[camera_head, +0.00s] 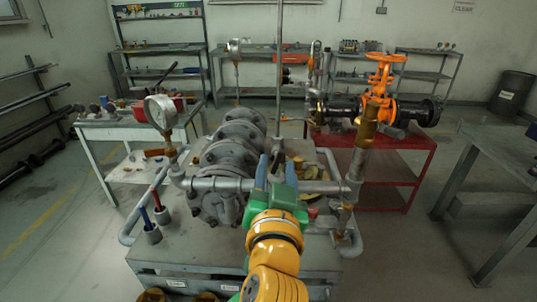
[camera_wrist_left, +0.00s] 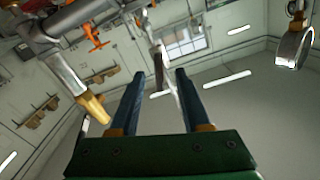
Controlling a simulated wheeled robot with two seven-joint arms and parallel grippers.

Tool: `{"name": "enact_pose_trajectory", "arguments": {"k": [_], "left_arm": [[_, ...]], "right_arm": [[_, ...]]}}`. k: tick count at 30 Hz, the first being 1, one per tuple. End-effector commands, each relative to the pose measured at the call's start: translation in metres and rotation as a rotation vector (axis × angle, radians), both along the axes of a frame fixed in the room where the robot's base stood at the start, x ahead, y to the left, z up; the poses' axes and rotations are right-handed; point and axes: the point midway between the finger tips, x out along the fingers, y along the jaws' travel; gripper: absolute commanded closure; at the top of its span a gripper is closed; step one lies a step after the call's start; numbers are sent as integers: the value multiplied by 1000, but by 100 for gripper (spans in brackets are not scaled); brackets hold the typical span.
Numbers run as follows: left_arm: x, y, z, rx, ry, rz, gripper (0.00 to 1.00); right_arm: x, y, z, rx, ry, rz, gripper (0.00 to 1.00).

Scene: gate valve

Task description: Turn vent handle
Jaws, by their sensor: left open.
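My left gripper (camera_head: 268,170) reaches up from the bottom middle to the front pipe of the grey valve assembly (camera_head: 225,165). Its blue fingers are apart, pointing away from me. In the left wrist view, a slim dark handle (camera_wrist_left: 158,70), joined to a pale thin part, shows in the gap between the open fingertips (camera_wrist_left: 160,78). I cannot tell whether it touches either finger, or whether it is the vent handle. My right gripper is not seen.
A pressure gauge (camera_head: 160,112) rises at the front left, and a brass-coloured fitting (camera_head: 367,124) at the right. An orange valve (camera_head: 383,92) sits on a red table (camera_head: 415,155) behind. Shelves line the back wall. A bench (camera_head: 487,155) stands right.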

Motion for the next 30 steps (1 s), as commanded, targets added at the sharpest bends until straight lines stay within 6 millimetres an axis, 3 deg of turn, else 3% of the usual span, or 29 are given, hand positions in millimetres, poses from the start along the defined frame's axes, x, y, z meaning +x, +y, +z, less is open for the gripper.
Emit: {"name": "enact_pose_trajectory", "arguments": {"k": [6,14,19,20,30], "left_arm": [[34,0,2,4,3,2,53],[38,0,-1,0,3,-1,53],[38,0,-1,1,4,-1,96],[38,0,-1,1,4,-1,100],[38,0,-1,15,5,0,100]], "right_arm": [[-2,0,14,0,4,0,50],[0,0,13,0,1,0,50],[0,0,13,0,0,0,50],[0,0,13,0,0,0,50],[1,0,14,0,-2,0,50]]}}
